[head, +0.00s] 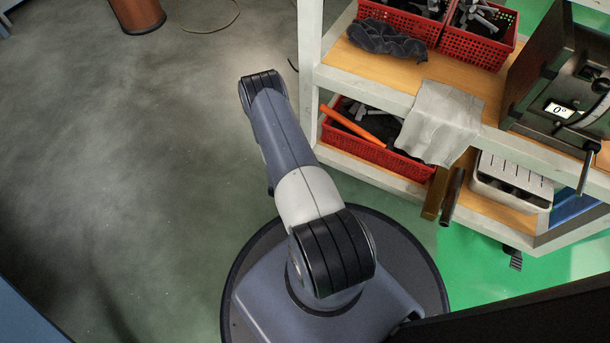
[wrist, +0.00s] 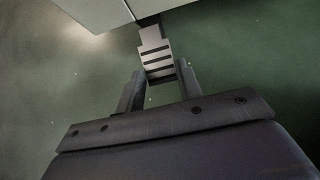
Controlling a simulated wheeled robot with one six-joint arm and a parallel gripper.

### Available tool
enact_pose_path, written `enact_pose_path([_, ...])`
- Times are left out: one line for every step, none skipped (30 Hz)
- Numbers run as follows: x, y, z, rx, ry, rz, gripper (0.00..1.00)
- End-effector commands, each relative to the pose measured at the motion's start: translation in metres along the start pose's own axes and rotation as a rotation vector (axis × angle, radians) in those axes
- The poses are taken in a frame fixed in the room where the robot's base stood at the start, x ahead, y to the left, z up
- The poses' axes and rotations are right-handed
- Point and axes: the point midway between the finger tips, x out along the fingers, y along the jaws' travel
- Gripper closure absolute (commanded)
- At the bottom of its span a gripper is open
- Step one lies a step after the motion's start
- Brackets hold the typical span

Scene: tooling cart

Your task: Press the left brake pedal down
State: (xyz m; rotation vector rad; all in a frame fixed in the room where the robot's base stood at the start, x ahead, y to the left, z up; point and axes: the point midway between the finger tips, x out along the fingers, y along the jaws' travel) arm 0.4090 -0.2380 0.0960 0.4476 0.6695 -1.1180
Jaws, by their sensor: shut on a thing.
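In the wrist view a grey ribbed pedal (wrist: 157,62) with dark stripes sticks out from under a pale edge. My gripper (wrist: 159,78) is at its near end, with one dark finger on each side. The fingers are shut on the pedal. Its lower end is between the fingertips, and its mounting under the edge is mostly hidden. In the head view a dark ribbed pedal (head: 515,258) shows below the cart's right part. I cannot tell whether it is the same pedal. My gripper does not show in the head view.
The cart (head: 395,98) has wooden shelves, red baskets (head: 478,48) and a hanging grey cloth (head: 440,122). Brown and dark bars (head: 437,193) jut from the lower shelf. A metal tray (head: 512,180) sits there. The floor at left is open. A brown cylinder (head: 137,14) stands far left.

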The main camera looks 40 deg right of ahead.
Motion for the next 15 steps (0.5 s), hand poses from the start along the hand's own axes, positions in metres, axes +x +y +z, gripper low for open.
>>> enact_pose_path([0.0017, -0.0004, -0.0026, 0.0, -0.009, -0.001, 0.88])
enact_pose_path([0.0014, -0.0005, -0.0023, 0.0, -0.013, -0.001, 0.88])
enact_pose_path([0.0012, -0.0005, -0.0018, 0.0, -0.018, -0.001, 0.89])
enact_pose_path([0.001, -0.0006, -0.0014, 0.0, -0.019, -0.001, 0.89])
enact_pose_path([0.0008, -0.0006, -0.0011, 0.001, -0.02, -0.001, 0.88])
enact_pose_path([0.0007, -0.0006, -0.0009, 0.001, -0.02, -0.001, 0.88])
enact_pose_path([0.0006, -0.0006, -0.0009, 0.001, -0.019, -0.001, 0.88])
enact_pose_path([0.0006, -0.0006, -0.0009, 0.001, -0.019, -0.001, 0.88])
enact_pose_path([0.0007, -0.0006, -0.0009, 0.001, -0.019, -0.001, 0.88])
enact_pose_path([0.0007, -0.0006, -0.0009, 0.001, -0.019, -0.002, 0.88])
enact_pose_path([0.0007, -0.0006, -0.0009, 0.001, -0.018, -0.002, 0.88])
enact_pose_path([0.0007, -0.0006, -0.0009, 0.001, -0.018, -0.002, 0.64])
enact_pose_path([0.0007, -0.0006, -0.0009, 0.001, -0.018, -0.001, 0.61])
enact_pose_path([0.0007, -0.0005, -0.0009, 0.001, -0.018, -0.001, 0.59])
enact_pose_path([0.0007, -0.0005, -0.0009, 0.001, -0.018, -0.001, 0.56])
